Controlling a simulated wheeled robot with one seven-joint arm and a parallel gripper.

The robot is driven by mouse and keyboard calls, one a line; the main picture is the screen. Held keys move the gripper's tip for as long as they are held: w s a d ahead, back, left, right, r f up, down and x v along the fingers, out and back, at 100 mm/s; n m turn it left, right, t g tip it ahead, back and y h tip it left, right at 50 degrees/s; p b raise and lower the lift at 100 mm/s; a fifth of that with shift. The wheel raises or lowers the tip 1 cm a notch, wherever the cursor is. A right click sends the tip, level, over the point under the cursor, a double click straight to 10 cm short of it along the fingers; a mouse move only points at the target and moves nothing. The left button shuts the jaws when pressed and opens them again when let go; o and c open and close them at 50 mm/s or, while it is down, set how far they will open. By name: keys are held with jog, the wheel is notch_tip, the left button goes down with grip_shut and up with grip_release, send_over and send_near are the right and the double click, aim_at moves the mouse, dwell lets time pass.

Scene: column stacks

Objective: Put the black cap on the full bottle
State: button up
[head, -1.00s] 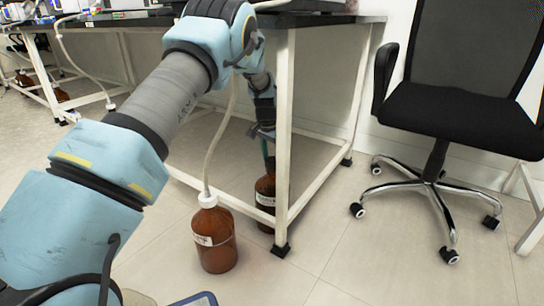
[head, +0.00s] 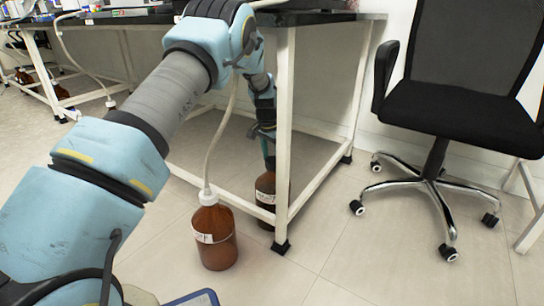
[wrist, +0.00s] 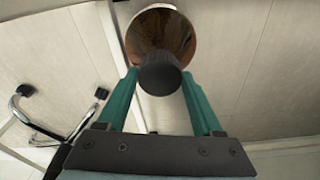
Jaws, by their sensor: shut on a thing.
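My gripper (wrist: 159,77) has its green fingers either side of the black cap (wrist: 160,72) and is shut on it. In the wrist view the cap overlaps the near side of the brown bottle (wrist: 160,28); I cannot tell whether it is seated on the neck. In the head view my gripper (head: 268,158) points down at the top of a brown bottle (head: 265,198) with a white label, standing upright behind the table leg. The cap and bottle neck are hidden or too small to make out there.
Another brown bottle (head: 214,236) with a white cap and hose stands in front, left of the white table leg (head: 284,140). A black office chair (head: 460,115) stands at the right. A blue-edged tray (head: 195,298) shows at the bottom. Floor between leg and chair is clear.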

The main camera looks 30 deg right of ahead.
jog(key=o, duration=1.3)
jog(key=shift+o, duration=0.2)
